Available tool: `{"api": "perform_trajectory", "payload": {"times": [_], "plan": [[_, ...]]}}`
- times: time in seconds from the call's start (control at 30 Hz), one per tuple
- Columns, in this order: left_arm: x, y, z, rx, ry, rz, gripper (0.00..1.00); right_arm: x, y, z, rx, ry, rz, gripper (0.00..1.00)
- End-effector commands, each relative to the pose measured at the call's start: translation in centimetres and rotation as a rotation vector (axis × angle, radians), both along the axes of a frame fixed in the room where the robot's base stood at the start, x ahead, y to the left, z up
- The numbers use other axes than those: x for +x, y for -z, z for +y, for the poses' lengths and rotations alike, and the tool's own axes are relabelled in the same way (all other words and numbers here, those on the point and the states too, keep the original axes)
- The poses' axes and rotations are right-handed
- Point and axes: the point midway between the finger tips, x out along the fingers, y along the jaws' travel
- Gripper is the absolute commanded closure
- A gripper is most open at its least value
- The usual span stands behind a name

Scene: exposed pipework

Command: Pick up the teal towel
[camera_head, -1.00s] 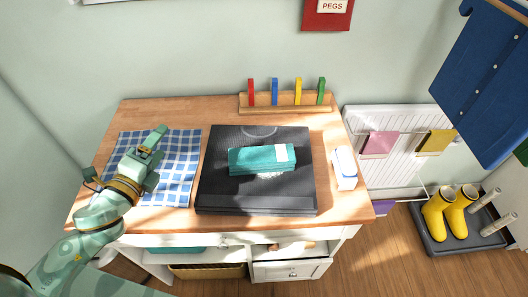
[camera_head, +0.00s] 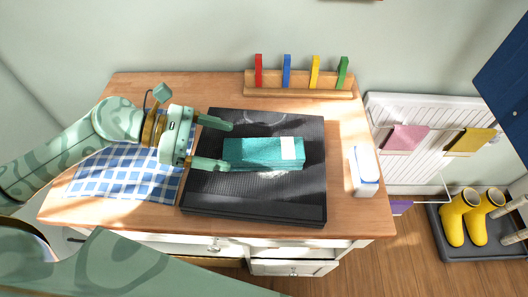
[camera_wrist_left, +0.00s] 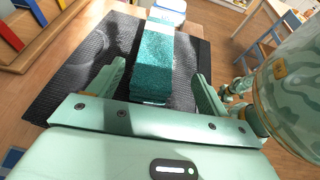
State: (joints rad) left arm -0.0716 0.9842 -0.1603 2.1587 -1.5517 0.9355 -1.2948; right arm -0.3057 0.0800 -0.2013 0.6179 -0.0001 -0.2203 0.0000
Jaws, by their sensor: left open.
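The teal towel (camera_head: 255,154) is folded into a long bar with a white patch near its right end. It lies on a black textured mat or tray (camera_head: 305,205) on the wooden counter. My left gripper (camera_head: 222,145) is open at the towel's left end, one finger beyond each long side. In the left wrist view the towel (camera_wrist_left: 165,70) runs away from me between the two open fingers (camera_wrist_left: 160,90). Whether the fingers are level with the towel is hard to tell.
A blue checked cloth (camera_head: 125,175) lies left of the mat, under my left arm. A wooden rack (camera_head: 300,85) with coloured pegs stands behind. A white-and-blue block (camera_head: 364,170) sits to the right. A white radiator (camera_head: 400,110) stands beyond the counter's right edge.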

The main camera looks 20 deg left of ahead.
Motion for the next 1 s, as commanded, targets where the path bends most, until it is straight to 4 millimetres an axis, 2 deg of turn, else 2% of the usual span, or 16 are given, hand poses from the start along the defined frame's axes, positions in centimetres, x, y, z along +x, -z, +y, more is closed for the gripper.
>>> {"api": "perform_trajectory", "payload": {"times": [0.1,0.27,0.5,0.8,0.87,1.0], "plan": [[0.5,0.5,-1.3,-0.002,-0.001,0.0,0.22,0.3,0.0,-0.1,-0.002,0.0,-0.004,0.64],[1.1,0.8,-2.4,-0.004,-0.001,-0.002,0.22,0.5,-0.1,-0.2,-0.003,0.0,-0.007,0.64],[2.8,1.7,-5.7,-0.005,-0.002,0.002,0.22,0.6,-0.2,-0.2,-0.002,0.001,-0.008,0.64],[3.0,2.1,-6.3,-0.001,-0.001,0.003,0.22,0.7,-0.2,-0.2,-0.002,0.001,-0.01,0.64],[3.0,2.1,-6.3,-0.001,-0.001,0.003,0.36,0.7,-0.2,-0.1,-0.002,0.002,-0.01,0.64],[3.0,2.1,-6.3,-0.002,-0.001,0.002,0.72,0.7,-0.2,0.1,0.0,0.003,-0.01,0.64]]}}
